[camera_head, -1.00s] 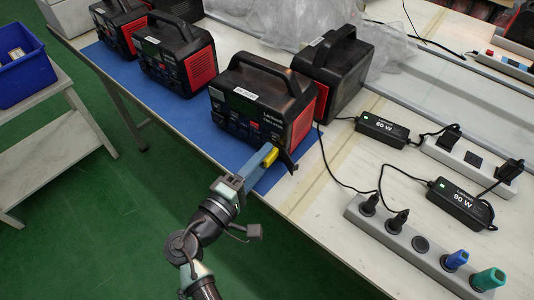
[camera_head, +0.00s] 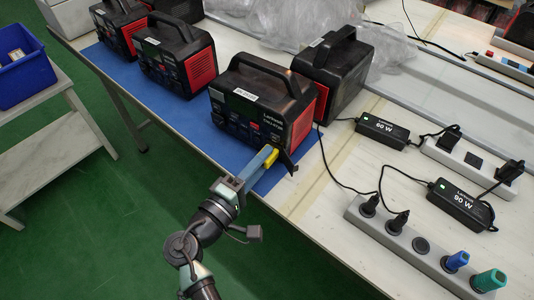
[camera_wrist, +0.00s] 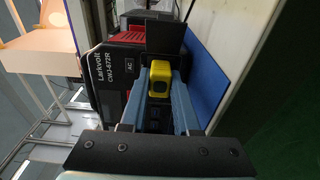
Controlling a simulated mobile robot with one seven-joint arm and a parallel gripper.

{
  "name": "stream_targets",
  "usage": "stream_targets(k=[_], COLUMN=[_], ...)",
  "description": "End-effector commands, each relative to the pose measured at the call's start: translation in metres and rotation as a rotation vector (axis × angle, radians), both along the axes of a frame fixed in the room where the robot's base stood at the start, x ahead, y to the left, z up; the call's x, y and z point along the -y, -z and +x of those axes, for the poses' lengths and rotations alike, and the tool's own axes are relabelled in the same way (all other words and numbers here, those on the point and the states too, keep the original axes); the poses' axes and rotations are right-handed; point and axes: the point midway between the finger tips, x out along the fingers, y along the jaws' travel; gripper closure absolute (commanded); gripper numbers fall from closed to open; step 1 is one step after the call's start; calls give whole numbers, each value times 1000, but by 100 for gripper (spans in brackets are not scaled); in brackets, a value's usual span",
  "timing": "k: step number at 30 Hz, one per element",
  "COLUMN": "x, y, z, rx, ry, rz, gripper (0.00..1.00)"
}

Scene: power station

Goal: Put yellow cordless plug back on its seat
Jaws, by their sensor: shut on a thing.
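The yellow cordless plug (camera_head: 271,158) is between the blue fingers of my gripper (camera_head: 268,156), close in front of the lower right of a black-and-red power station (camera_head: 235,106). In the wrist view the plug (camera_wrist: 160,76) sits between the fingertips of my gripper (camera_wrist: 159,88), which is shut on it. The station's labelled front (camera_wrist: 115,75) is just behind and left of the plug. I cannot tell whether the plug touches the station. A grey power strip (camera_head: 382,235) at the lower right has two black plugs, an empty round socket (camera_head: 421,245), a blue plug (camera_head: 456,261) and a green plug (camera_head: 488,280).
More power stations (camera_head: 175,55) stand on the blue mat (camera_head: 185,112). A second strip (camera_head: 452,158) and two black adapters (camera_head: 383,130) with cables lie at right. Clear plastic wrap (camera_head: 300,25) is behind. A blue bin (camera_head: 25,65) is on a side shelf at left.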

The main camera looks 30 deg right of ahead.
Motion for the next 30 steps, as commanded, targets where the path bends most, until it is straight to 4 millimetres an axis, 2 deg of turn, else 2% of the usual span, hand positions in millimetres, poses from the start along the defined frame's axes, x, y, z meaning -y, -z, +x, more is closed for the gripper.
stream_targets(k=[23, 30], x=[-3, -11], y=[0, 0], z=[-1, -5], rx=[0, 0], ry=[-1, -1], rz=[0, 0], gripper=[100, 100])
